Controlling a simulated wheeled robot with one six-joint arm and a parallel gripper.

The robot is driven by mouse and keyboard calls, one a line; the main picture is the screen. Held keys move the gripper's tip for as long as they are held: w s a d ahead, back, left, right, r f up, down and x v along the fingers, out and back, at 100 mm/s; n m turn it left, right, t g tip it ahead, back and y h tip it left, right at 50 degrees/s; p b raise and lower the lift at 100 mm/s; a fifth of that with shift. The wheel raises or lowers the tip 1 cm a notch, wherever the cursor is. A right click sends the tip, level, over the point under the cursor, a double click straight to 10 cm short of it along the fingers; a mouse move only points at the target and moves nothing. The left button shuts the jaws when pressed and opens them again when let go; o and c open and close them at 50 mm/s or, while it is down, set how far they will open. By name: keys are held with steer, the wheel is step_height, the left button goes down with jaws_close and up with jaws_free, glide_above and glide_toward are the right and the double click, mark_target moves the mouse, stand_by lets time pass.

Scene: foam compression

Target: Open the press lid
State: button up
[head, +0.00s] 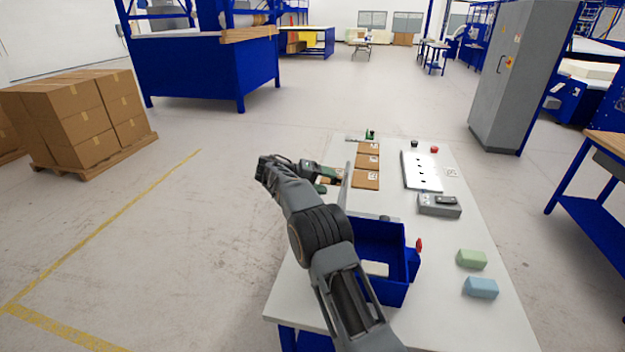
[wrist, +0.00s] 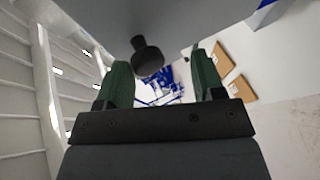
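The press is a blue open-topped box (head: 398,292) on the white table, with a cream block (head: 376,268) inside. Its lid (head: 346,187) stands raised at the box's far left side, seen nearly edge-on in the head view. In the wrist view the grey lid (wrist: 215,14) fills the top, and a black knob (wrist: 148,60) sticks out from it. My gripper (head: 328,178) is beside the lid on its left. In the wrist view its green fingers (wrist: 160,82) are spread apart with a clear gap. The knob lies just beyond the fingertips, not clasped.
A red knob (head: 419,244) is at the box's right. Green (head: 471,259) and blue (head: 480,287) foam blocks lie to the right. Brown pads (head: 366,162), a white plate with holes (head: 422,171) and a grey device (head: 439,205) lie farther back. The table's front right is clear.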

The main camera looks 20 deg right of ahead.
steer(key=p+v, duration=0.8)
steer(key=v, duration=0.5)
steer(key=shift+a+r, duration=0.15)
steer(key=shift+a, duration=0.1)
